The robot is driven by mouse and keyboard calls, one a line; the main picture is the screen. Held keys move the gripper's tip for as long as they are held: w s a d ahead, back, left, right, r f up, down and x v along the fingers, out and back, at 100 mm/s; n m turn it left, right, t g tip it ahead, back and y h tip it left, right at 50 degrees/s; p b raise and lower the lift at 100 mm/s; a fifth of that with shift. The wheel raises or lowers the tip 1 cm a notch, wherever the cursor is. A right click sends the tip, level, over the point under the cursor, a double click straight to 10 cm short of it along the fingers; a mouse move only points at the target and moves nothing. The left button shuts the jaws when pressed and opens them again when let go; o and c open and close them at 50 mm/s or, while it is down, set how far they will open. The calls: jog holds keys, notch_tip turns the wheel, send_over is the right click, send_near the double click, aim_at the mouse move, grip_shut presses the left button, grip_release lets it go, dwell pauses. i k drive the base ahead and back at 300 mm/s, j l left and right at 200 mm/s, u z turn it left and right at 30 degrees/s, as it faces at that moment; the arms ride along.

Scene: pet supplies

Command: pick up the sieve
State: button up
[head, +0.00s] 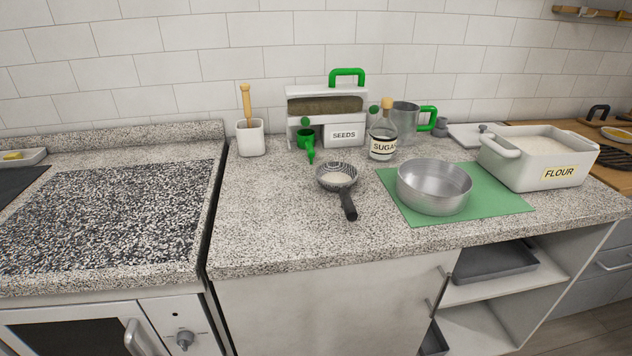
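The sieve (337,178) lies on the speckled stone counter, left of the green mat. It has a round, dark metal bowl. Its black handle (348,207) points toward the counter's front edge. Something pale shows inside the bowl, but I cannot tell whether it is contents or the counter seen through the mesh. The sieve stands apart from the objects around it. My gripper is not in view.
A metal bowl (434,187) sits on the green mat (503,202). A sugar bottle (382,142), a green scoop (309,146) and the seeds box (345,135) stand behind the sieve. A flour container (560,173) is at right. Counter left of the sieve is clear.

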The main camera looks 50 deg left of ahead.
aim_at(338, 176)
jog(key=i+u, duration=0.15)
jog(key=u, duration=0.25)
jog(key=i+u, duration=0.15)
jog(key=u, duration=0.3)
jog(key=i+l+u, duration=0.1)
jog(key=u, duration=0.3)
jog(key=i+l+u, duration=0.1)
jog(key=i+u, duration=0.15)
jog(key=u, duration=0.15)
jog(key=i+l+u, duration=0.15)
jog(key=u, duration=0.25)
jog(key=i+l, duration=0.05)
jog(key=i, duration=0.05)
